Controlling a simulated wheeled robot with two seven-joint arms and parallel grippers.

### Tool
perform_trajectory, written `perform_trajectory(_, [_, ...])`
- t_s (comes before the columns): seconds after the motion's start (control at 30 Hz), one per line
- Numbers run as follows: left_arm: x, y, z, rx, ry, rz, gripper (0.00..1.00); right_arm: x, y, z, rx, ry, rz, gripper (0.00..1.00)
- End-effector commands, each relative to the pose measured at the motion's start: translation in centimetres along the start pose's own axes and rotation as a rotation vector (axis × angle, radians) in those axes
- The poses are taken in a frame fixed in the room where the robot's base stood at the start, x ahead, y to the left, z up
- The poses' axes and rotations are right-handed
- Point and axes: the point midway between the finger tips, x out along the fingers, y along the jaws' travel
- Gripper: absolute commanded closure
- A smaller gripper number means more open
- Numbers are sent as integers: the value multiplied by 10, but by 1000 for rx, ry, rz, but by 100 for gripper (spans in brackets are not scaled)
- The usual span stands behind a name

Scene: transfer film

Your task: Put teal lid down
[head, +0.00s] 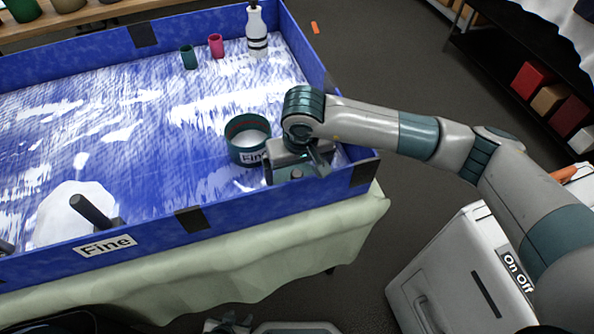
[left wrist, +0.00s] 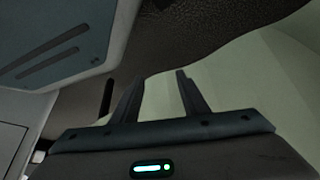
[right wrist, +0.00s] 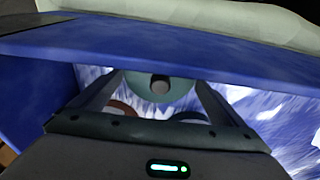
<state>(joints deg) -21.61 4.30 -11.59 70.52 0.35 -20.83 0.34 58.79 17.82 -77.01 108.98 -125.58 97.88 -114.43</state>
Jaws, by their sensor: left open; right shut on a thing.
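The teal lid (right wrist: 143,91), a round disc with a grey knob, is between the fingers of my right gripper (right wrist: 160,92) in the right wrist view. The gripper is shut on it, above the tray floor. In the head view my right wrist covers that area, and I cannot make out the lid there.
The blue-walled tray (head: 150,226) lies on a cloth-covered table. A black-handled object (head: 92,211) stands at front left. Green (head: 188,58) and pink (head: 216,46) cups and a white bottle (head: 257,35) stand at the back. The tray's middle is clear.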

Motion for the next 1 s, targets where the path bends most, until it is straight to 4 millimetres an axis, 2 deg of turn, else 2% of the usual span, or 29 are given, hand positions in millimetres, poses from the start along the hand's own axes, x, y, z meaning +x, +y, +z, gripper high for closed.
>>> perform_trajectory(0.43, [4,-6,-9,-5,-13,-7,59,3,0,0,0,1,0,27])
perform_trajectory(0.47, [3,-7,-9,-7,-17,-9,59,2,0,0,0,1,0,1])
perform_trajectory(0.5, [2,-8,-9,-7,-18,-10,59,2,0,0,0,1,0,0])
perform_trajectory(0.83, [-3,-6,9,-7,-35,-7,59,1,0,0,0,0,0,0])
perform_trajectory(0.93, [-5,-4,6,-4,-21,-5,59,-1,0,0,0,0,-1,0])
perform_trajectory(1.0, [1,-3,-2,2,2,-2,59,-4,0,-1,0,3,-1,0])
